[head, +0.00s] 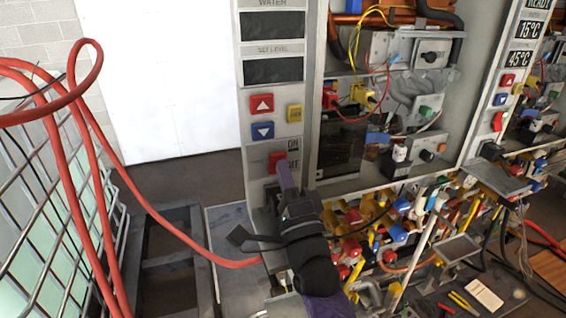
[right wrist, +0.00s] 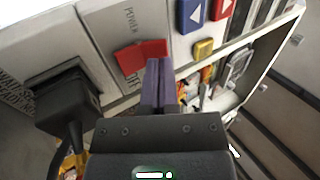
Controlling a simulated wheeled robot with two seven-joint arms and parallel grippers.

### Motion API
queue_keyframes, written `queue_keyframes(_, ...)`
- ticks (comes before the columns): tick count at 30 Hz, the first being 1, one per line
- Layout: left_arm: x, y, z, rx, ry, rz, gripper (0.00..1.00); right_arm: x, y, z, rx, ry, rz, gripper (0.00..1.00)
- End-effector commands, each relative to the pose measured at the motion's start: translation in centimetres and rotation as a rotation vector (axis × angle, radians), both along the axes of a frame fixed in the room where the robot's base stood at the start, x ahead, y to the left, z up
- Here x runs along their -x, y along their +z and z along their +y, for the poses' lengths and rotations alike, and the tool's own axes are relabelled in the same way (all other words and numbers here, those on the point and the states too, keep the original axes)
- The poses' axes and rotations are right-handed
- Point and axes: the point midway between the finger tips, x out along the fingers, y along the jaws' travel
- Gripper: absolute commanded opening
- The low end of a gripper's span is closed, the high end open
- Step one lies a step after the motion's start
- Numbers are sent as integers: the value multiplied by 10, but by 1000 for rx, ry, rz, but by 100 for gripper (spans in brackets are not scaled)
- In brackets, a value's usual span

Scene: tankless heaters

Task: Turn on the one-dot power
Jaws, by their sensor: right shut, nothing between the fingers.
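The red power switch (head: 277,161) sits low on the near heater's grey panel, beside an ON/OFF label. In the right wrist view the red switch (right wrist: 140,54) lies below the word POWER. My right gripper (head: 284,172) is shut and empty, its purple fingertips just below the switch. In the right wrist view the fingertips (right wrist: 159,66) are at the switch's right end; I cannot tell if they touch it. The near heater's two displays (head: 272,48) are dark. I can make out no dot marking. My left gripper is not in view.
Red up (head: 262,104), blue down (head: 262,131) and yellow (head: 295,113) buttons sit above the switch. A black plug (right wrist: 68,98) juts from the panel close by. A second heater's display (head: 520,59) is lit. Pipes and valves (head: 400,235) crowd below. A red hose (head: 175,230) crosses left.

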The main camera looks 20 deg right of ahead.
Motion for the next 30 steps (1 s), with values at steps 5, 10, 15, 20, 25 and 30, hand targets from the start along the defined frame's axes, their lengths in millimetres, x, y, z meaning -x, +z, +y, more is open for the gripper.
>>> queue_keyframes(5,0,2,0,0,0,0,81,-7,4,0,0,0,0,0)
queue_keyframes(10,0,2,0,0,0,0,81,-7,4,0,0,0,0,0)
queue_keyframes(15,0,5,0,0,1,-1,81,-7,5,0,0,-1,5,0)
queue_keyframes(20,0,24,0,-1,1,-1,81,-10,13,0,-1,-1,48,0)
queue_keyframes(25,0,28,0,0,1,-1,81,-12,9,0,3,-2,78,0)
queue_keyframes(30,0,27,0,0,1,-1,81,-12,8,1,2,-1,79,0)
